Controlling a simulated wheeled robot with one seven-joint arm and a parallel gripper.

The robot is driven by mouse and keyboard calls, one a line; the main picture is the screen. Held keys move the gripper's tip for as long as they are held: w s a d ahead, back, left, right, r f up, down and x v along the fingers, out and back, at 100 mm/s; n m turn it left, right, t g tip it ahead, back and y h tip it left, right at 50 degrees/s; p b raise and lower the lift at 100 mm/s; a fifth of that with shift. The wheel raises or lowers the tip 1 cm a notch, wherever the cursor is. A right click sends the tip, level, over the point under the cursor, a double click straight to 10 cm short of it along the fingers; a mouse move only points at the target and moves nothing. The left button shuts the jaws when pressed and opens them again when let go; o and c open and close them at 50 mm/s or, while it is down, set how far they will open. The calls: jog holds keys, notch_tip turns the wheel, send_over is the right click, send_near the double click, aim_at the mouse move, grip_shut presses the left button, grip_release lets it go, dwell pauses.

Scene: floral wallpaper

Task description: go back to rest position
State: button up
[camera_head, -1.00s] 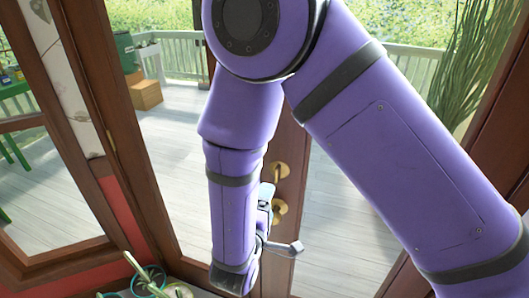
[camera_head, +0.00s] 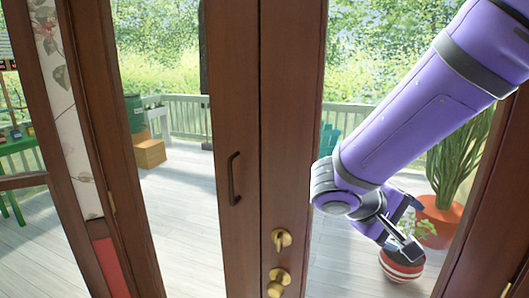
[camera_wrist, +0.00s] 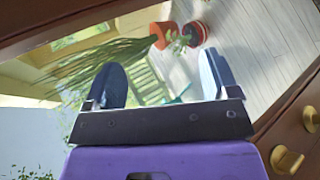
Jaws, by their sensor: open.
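My gripper (camera_head: 411,228) is at the lower right of the head view, at the end of my purple arm. It is in front of the glass of the right door. In the wrist view, the two dark blue fingers of my gripper (camera_wrist: 160,76) stand wide apart. Nothing is between them; the deck and plants show beyond through the glass.
Brown wooden double doors (camera_head: 235,120) with glass panes stand in front of me. A dark handle (camera_head: 234,178) and brass knobs (camera_head: 281,240) sit on the middle stiles. Beyond are a wooden deck, an orange-potted plant (camera_head: 440,215), a striped pot (camera_head: 401,266) and brown boxes (camera_head: 150,152).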

jog(key=s+d+r+m+t+y, duration=0.3)
jog(key=s+d+r+y, duration=0.1)
jog(key=s+r+y, duration=0.6)
jog(key=shift+s+d+r+m+y, duration=0.35)
jog(key=shift+s+y, duration=0.25)
jog(key=shift+s, duration=0.8)
jog(key=shift+f, duration=0.1)
dwell(1.9)
